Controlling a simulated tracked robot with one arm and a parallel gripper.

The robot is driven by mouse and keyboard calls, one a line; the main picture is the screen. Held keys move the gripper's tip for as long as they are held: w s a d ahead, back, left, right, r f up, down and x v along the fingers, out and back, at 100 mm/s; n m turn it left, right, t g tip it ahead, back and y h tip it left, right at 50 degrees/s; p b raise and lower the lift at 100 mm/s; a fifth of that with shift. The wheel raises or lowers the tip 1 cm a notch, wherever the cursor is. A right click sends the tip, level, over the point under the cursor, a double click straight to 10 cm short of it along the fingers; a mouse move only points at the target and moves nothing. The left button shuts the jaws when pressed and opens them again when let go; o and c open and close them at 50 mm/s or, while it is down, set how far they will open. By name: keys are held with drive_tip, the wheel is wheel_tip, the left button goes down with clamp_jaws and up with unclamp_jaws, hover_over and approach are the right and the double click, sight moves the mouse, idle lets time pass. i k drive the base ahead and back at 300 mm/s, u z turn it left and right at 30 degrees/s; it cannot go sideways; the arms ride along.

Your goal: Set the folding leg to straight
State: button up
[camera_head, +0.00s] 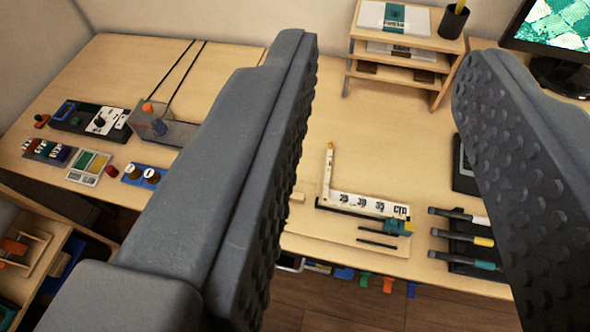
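Nothing is held. The left finger hides part of the table left of the L.
Dark-handled tools (455,237) lie to the right. A wooden shelf (440,62) stands at the back right. Several small devices and a grey box (180,132) sit on the left. Table between strip and shelf is clear.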

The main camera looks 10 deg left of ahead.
sight(329, 153)
drive_tip(key=z, duration=0.25)
drive_tip(key=i, duration=1.15)
drive_tip(key=u, duration=0.1)
